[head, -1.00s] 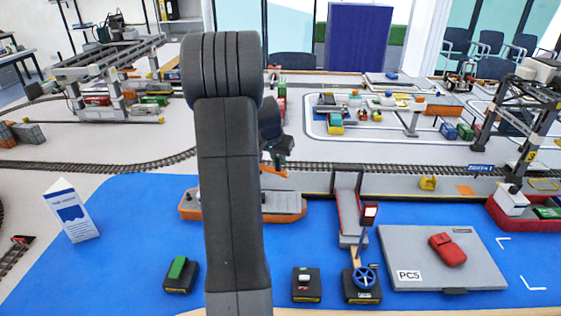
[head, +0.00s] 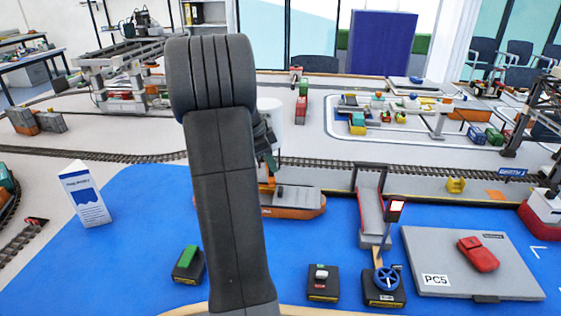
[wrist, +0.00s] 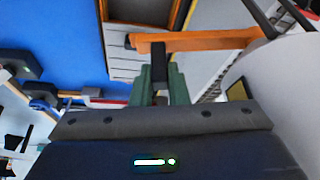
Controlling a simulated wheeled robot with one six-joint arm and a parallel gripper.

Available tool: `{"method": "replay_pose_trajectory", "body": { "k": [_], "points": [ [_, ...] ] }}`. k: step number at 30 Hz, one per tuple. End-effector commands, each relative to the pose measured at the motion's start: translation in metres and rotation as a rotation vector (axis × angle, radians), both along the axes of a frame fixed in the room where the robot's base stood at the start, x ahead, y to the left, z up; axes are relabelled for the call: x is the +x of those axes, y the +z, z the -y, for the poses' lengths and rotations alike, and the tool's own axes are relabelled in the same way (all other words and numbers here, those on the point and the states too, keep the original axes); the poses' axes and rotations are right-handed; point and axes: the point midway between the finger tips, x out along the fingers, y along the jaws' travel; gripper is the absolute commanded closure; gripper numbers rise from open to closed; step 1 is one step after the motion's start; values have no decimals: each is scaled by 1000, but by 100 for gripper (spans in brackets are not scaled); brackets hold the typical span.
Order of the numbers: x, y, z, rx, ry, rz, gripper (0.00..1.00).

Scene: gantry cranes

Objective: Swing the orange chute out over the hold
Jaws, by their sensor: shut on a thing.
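The orange chute (wrist: 205,41) runs across the upper wrist view. Its right end is close to a white silo (wrist: 285,85). My gripper (wrist: 160,78) has its green fingers shut on a black handle (wrist: 159,60) below the chute's left part. Behind the chute's left end are grey slats (wrist: 124,68) and an orange-rimmed opening that look like the ship's deck and hold. In the head view, the orange-hulled ship (head: 298,210) lies on the blue water mat, partly hidden by my arm. My gripper (head: 270,158) and part of the chute (head: 267,182) show just right of my arm.
The silo also shows beside my arm in the head view (head: 269,111). A grey conveyor (head: 370,215), a blue handwheel (head: 387,280) and a PC5 plate (head: 465,250) stand to the right. A milk-carton-like box (head: 84,195) stands left.

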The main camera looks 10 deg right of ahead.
Motion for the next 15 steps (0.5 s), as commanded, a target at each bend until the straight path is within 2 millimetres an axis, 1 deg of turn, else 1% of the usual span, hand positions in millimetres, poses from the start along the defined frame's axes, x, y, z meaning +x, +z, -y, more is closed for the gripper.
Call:
{"method": "replay_pose_trajectory", "body": {
  "k": [1, 6, 15],
  "points": [
    [1, 1, -5, 0, -35, 0, 100],
    [2, 1, -18, 1, -152, 0, 100],
    [4, 1, -30, 1, -273, 0, 100]
  ]
}}
